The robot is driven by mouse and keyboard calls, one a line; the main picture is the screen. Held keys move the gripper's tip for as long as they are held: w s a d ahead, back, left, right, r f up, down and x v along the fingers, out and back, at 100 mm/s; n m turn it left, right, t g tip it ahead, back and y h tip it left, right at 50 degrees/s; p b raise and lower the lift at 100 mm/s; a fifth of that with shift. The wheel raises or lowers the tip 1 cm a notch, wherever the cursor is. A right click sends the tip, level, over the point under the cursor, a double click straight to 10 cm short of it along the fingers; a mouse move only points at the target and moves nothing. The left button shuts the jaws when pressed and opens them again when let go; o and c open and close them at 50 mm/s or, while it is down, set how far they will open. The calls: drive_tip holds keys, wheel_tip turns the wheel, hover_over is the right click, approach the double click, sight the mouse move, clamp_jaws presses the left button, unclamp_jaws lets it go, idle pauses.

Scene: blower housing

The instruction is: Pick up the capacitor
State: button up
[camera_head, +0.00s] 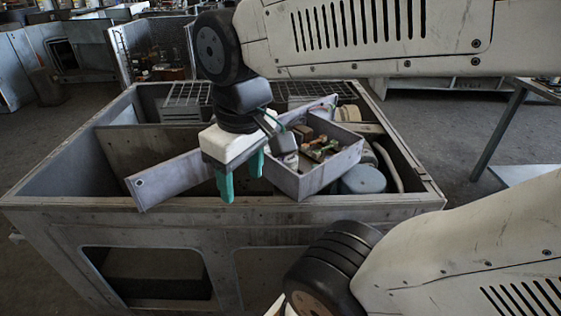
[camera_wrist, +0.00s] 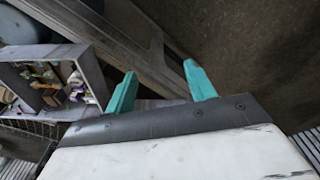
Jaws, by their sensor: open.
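My gripper (camera_head: 241,187) is open and empty, its two teal fingers apart over the front part of the blower housing (camera_head: 300,208). In the wrist view its fingertips (camera_wrist: 159,68) have nothing between them. A grey open box (camera_head: 318,180) sits in the housing, just right of my gripper, with several small parts inside. In the wrist view this box (camera_wrist: 92,72) is left of the fingers. A small whitish cylinder (camera_wrist: 75,79) lies in it and may be the capacitor; I cannot tell for sure. In the head view my wrist partly hides the box's left end.
A grey flat panel (camera_head: 168,180) lies slanted across the housing, left of my gripper. A rounded grey cylinder (camera_head: 363,180) and a cream cylinder (camera_head: 348,113) are to the right inside. A wire grille (camera_head: 188,94) is at the back. A table (camera_head: 520,85) stands at right.

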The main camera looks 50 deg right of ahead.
drive_tip(key=w+d+n, duration=0.3)
drive_tip(key=w+d, duration=0.1)
drive_tip(key=w, duration=0.2)
drive_tip(key=n+g, duration=0.1)
drive_tip(key=n, duration=1.1)
hover_over(291, 158)
wheel_tip(291, 158, down, 12)
drive_tip(key=shift+f, duration=0.1)
wheel_tip(291, 158, down, 7)
drive_tip(key=shift+s+f, duration=0.1)
drive_tip(key=shift+f, duration=0.3)
drive_tip(key=c, duration=0.9)
